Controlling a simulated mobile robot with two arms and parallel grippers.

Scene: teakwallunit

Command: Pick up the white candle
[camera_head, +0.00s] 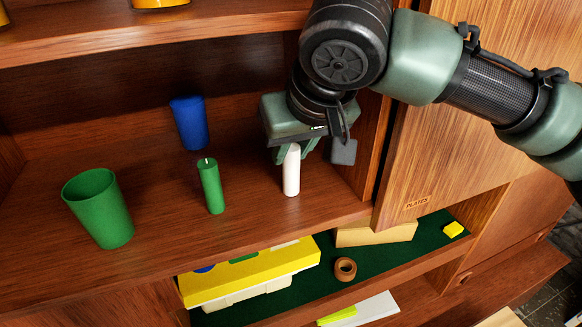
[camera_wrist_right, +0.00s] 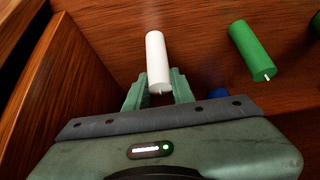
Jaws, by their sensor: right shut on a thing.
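The white candle (camera_head: 291,172) stands upright at the right end of the open wooden shelf (camera_head: 150,235). My right gripper (camera_head: 297,152) comes down from above and is shut on the candle's upper part. The right wrist view also shows the white candle (camera_wrist_right: 156,60) between the two green fingers of my right gripper (camera_wrist_right: 158,88). The candle's base looks to be at the shelf surface; I cannot tell whether it touches. My left gripper is not in view.
A green candle (camera_head: 211,186) stands left of the white one. A blue cup (camera_head: 189,122) and a green cup (camera_head: 99,208) are farther left. A wooden door marked PLATES (camera_head: 450,150) is close on the right. Below, a green-lined drawer (camera_head: 310,290) holds a yellow box (camera_head: 250,272) and a brown ring (camera_head: 345,269).

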